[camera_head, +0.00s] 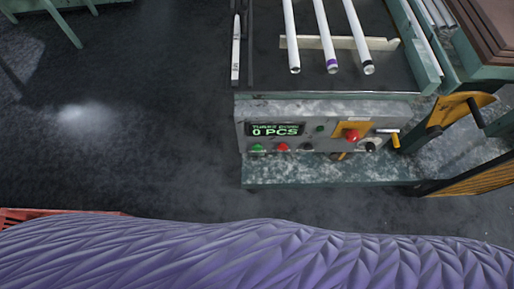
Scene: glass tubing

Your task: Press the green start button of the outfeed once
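The control panel (290,112) of the outfeed faces me at the front of the machine. The green button (257,147) sits at the lower left of the panel, under a display (275,130) reading "0 PCS". A red button (282,147) is just to its right, followed by a dark button (307,146). A small dark green round part (320,128) is right of the display. Nothing covers the green button. Neither gripper shows in this view.
A red mushroom knob (352,136) stands on a yellow plate, with a yellow-ended lever (395,139) to its right. Three glass tubes (327,36) lie above the panel. Dark floor (130,140) is clear to the left. A purple ridged surface (250,255) fills the bottom.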

